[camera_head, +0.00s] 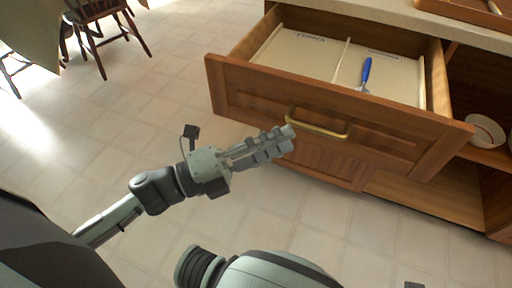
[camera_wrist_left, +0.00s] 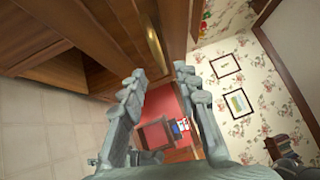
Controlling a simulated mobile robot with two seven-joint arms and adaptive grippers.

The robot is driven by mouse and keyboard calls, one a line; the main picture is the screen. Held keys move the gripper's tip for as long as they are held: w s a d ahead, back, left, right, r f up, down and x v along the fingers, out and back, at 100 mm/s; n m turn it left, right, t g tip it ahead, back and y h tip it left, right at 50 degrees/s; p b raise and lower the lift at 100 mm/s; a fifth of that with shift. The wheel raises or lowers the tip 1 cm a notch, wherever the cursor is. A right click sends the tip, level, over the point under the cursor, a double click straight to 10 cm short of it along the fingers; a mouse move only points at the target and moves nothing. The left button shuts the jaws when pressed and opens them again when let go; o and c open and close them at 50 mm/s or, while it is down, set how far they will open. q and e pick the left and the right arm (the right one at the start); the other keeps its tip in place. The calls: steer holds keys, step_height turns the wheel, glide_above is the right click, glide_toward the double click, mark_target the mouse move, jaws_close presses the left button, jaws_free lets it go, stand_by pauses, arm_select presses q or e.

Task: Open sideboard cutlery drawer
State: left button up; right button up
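The wooden sideboard drawer (camera_head: 312,112) stands pulled out, with its inside visible in the head view. It has a divider and a blue-handled utensil (camera_head: 365,75) lying in the right compartment. A brass bar handle (camera_head: 322,128) is on its front; it also shows in the left wrist view (camera_wrist_left: 155,46). My left gripper (camera_head: 288,138) is at the left end of the handle in the head view. In the left wrist view its fingers (camera_wrist_left: 160,80) are apart with nothing seen between them, and the handle lies ahead of the tips. My right gripper is not in view.
An open shelf with a red and white bowl (camera_head: 486,131) is right of the drawer. A wooden tray (camera_head: 470,10) sits on the sideboard top. A chair (camera_head: 100,25) and table stand at the upper left. The tiled floor (camera_head: 150,100) between is clear.

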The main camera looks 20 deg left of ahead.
arm_select(q)
steer(key=shift+v, duration=2.3)
steer(key=shift+a, duration=0.1)
